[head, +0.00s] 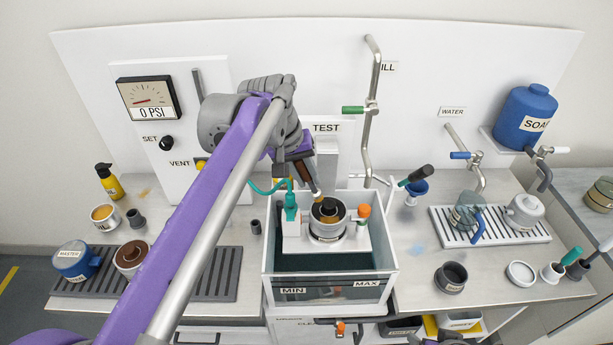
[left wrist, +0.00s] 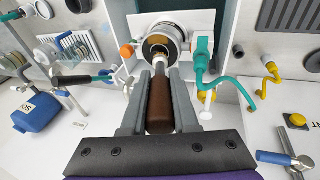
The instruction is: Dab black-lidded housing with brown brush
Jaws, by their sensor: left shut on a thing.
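The housing (head: 327,232), a metal cylinder with a black ring lid and amber centre, stands upright on a white fixture in the test tank. It also shows at the top of the left wrist view (left wrist: 178,34). My left gripper (head: 306,176) is shut on the brown brush (left wrist: 160,105), just above and behind the housing. The brush points down, its pale tip (head: 317,196) at the lid's far edge in the head view. I cannot tell whether the tip touches the lid.
The clear-walled tank (head: 391,272), marked MIN and MAX, surrounds the fixture. A teal fitting (head: 291,207) with a coiled hose and an orange knob (head: 363,211) flank the housing. A bent metal fill pipe (head: 368,135) rises behind. Cups and jars stand on both side counters.

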